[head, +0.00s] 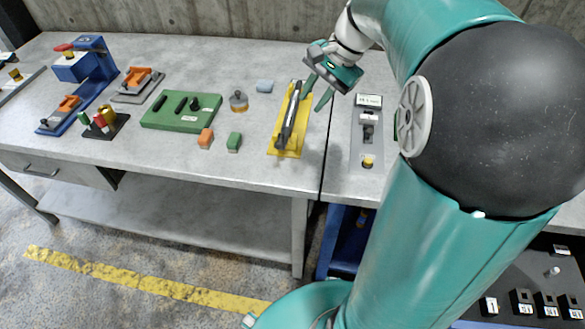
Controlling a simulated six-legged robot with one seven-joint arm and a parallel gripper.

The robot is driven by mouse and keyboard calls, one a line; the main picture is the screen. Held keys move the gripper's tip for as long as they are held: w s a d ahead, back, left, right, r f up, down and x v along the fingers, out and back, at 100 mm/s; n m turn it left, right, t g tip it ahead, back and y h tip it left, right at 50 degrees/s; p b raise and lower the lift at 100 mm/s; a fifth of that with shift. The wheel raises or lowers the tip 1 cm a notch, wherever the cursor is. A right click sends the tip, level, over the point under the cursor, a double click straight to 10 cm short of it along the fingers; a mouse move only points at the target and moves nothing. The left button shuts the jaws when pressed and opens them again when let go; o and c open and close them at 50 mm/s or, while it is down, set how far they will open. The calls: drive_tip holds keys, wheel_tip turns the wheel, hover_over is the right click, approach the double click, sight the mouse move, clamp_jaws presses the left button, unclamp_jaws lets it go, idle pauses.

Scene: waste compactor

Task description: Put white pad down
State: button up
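My gripper (317,100) is above the right side of the yellow tray, its two green fingers spread apart and pointing down. Nothing shows between the fingers. No pad that is plainly white is in view. The palest small pad is a light blue-grey block (265,86), lying flat on the grey table left of the yellow tray. My gripper is to its right and not touching it. I cannot tell whether this block is the white pad.
The yellow tray (273,149) holds a long dark and silver tool (290,115). An orange block (205,138), a green block (234,142) and a green board (160,122) are to the left. A grey switch panel (367,146) is to the right. The table's front left is clear.

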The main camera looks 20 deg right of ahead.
drive_tip(key=s+a+n+t+h, duration=0.3)
drive_tip(key=s+a+n, duration=0.8)
drive_tip(key=s, duration=0.5)
drive_tip(key=shift+s+a+f+n+h, duration=0.25)
drive_tip(key=shift+a+f+n+h, duration=0.15)
drive_tip(key=shift+a+h, duration=0.4)
drive_tip(key=shift+s, duration=0.15)
